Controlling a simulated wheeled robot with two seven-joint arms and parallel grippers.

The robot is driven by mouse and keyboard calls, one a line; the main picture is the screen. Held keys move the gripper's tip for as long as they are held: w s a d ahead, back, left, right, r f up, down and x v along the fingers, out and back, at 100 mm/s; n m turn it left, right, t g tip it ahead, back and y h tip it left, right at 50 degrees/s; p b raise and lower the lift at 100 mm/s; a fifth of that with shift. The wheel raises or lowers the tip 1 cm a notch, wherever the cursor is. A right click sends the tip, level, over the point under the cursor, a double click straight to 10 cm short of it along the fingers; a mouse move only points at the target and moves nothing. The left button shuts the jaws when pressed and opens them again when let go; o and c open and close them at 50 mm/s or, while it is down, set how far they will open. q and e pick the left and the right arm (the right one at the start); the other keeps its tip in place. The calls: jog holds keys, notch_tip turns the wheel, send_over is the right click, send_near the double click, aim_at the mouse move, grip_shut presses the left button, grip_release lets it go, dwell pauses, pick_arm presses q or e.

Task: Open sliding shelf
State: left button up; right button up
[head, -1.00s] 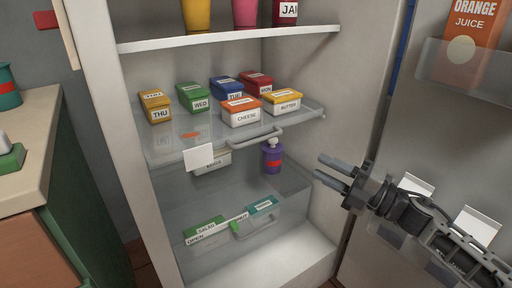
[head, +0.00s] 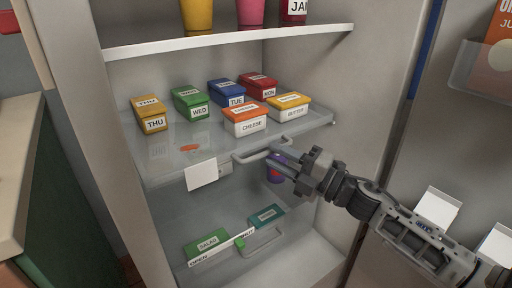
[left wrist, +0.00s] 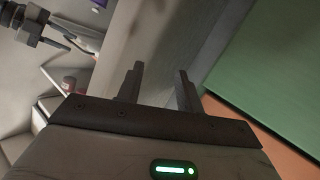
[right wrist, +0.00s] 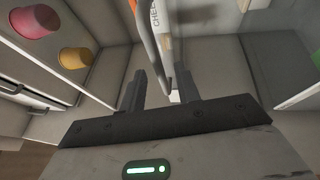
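The sliding shelf (head: 213,151) is a clear pane inside the fridge. A grey bar handle (head: 252,156) runs along its front edge. My right gripper (head: 281,160) is open, its fingertips at the right end of the handle. In the right wrist view, a curved grey bar that looks like the handle (right wrist: 147,38) comes down between the spread fingers (right wrist: 160,72); contact cannot be told. My left gripper (left wrist: 157,70) is open and empty in the left wrist view, near a pale wall; it is not in the head view.
Several labelled boxes, including a cheese box (head: 246,120) and a green box (head: 190,102), stand on the shelf. A purple bottle (head: 276,170) is partly hidden behind my right gripper. A clear drawer (head: 215,222) lies below. The open fridge door (head: 440,130) is at the right.

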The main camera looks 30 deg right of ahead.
jog(key=shift+x, duration=0.75)
grip_shut()
jog(key=shift+s, duration=0.1)
